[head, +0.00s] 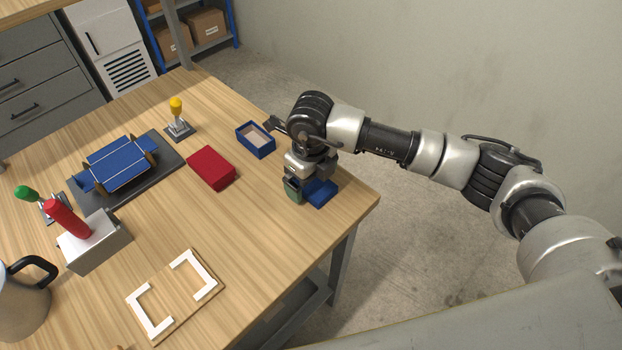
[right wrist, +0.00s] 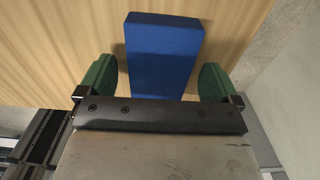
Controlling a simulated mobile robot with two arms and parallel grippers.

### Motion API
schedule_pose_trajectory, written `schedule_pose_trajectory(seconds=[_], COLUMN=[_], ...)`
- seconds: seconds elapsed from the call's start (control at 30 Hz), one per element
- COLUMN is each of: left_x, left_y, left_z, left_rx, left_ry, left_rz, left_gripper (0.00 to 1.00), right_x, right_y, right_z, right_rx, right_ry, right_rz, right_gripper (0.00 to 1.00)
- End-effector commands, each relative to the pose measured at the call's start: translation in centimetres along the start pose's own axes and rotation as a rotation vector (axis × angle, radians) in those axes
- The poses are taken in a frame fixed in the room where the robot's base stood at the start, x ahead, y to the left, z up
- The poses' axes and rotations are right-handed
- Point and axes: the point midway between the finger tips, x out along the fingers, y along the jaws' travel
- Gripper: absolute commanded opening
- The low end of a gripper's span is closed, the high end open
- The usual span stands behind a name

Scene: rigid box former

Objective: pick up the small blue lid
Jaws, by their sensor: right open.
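The small blue lid (head: 321,193) lies on the wooden table near its right corner. It also shows in the right wrist view (right wrist: 163,55) as a plain blue block shape. My right gripper (head: 306,187) is low at the lid, pointing down. In the right wrist view its two green fingers (right wrist: 158,80) stand apart, one on each side of the lid's near part, with a gap on both sides. The gripper is open and holds nothing. In the head view the gripper hides part of the lid. My left gripper is not in view.
An open blue box (head: 256,147) and a red box (head: 211,168) are left of the gripper. A dark plate with a blue folded piece (head: 118,163), a grey block with a red handle (head: 95,243) and a wooden board with white corners (head: 175,297) stand farther left. The table's right edge is close.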

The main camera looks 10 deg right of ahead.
Motion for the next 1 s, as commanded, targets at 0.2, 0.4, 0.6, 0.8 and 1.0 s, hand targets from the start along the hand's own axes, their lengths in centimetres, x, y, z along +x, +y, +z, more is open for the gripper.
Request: schedule_pose_trajectory(seconds=[0.2, 0.4, 0.6, 0.8, 1.0], left_x=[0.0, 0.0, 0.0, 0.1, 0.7], left_y=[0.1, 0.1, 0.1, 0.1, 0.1], left_z=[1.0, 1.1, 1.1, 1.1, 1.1], left_rx=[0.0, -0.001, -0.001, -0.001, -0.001], left_ry=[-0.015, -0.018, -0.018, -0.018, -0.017], left_rz=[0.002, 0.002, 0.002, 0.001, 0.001], left_gripper=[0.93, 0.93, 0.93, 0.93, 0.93], right_x=[0.0, -0.1, -0.1, -0.4, -2.4], right_y=[0.0, 0.0, 0.0, 0.0, 0.0], right_z=[0.0, 0.0, 0.0, 0.1, 0.1], right_rx=[-0.001, -0.001, -0.001, -0.001, -0.002], right_ry=[-0.001, -0.001, -0.001, -0.002, -0.006], right_rz=[0.001, 0.001, 0.001, 0.001, 0.0], right_gripper=[0.83, 0.52, 0.41, 0.41, 0.4])
